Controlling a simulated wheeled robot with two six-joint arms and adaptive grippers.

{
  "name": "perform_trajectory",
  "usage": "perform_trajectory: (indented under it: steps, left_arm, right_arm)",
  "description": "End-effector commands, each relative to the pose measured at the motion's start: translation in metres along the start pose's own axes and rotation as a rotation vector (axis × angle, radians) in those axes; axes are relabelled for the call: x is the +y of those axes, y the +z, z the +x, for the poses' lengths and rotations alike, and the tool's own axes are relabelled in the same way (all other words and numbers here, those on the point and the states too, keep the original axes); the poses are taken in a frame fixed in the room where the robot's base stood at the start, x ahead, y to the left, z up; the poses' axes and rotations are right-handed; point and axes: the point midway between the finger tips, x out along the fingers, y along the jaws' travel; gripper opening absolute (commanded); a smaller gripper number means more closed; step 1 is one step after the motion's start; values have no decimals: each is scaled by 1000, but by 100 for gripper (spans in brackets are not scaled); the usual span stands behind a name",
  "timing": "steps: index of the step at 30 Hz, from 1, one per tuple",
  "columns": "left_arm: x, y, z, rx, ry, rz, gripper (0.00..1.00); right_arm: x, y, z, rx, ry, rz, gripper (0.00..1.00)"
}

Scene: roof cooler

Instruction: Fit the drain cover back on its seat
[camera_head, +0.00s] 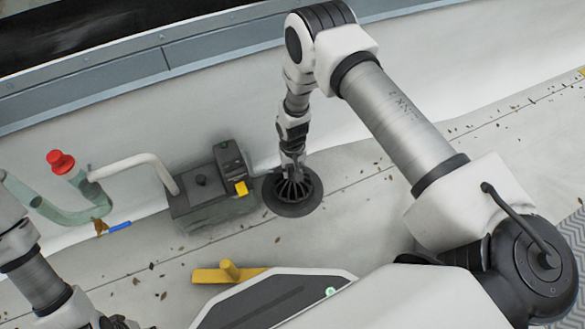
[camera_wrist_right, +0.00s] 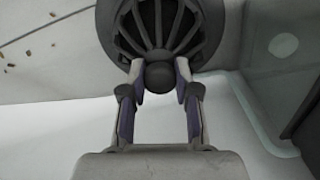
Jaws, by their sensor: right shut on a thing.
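The drain cover (camera_head: 293,188) is a dark ribbed dome. It stands over the dark round drain seat (camera_head: 275,208) on the pale roof. I cannot tell whether it sits fully down or a little above the seat. My right gripper (camera_head: 292,162) is above it, pointing down. In the right wrist view the cover's ribs (camera_wrist_right: 160,28) fill the top, and the gripper's fingers (camera_wrist_right: 160,88) are on either side of its round knob (camera_wrist_right: 160,75), shut on it. My left gripper (camera_head: 118,322) is at the bottom left edge, mostly cut off.
A dark grey box-like unit (camera_head: 212,190) with a yellow part stands just left of the drain. Leaf bits dot the open roof.

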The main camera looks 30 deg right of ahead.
Motion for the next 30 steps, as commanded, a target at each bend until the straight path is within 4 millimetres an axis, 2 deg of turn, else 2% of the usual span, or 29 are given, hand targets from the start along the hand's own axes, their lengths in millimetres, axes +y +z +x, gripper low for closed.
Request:
perform_trajectory:
  steps: [30]
  left_arm:
    - [0,0,-6,0,0,0,56]
  right_arm:
    - [0,0,-1,0,0,0,0]
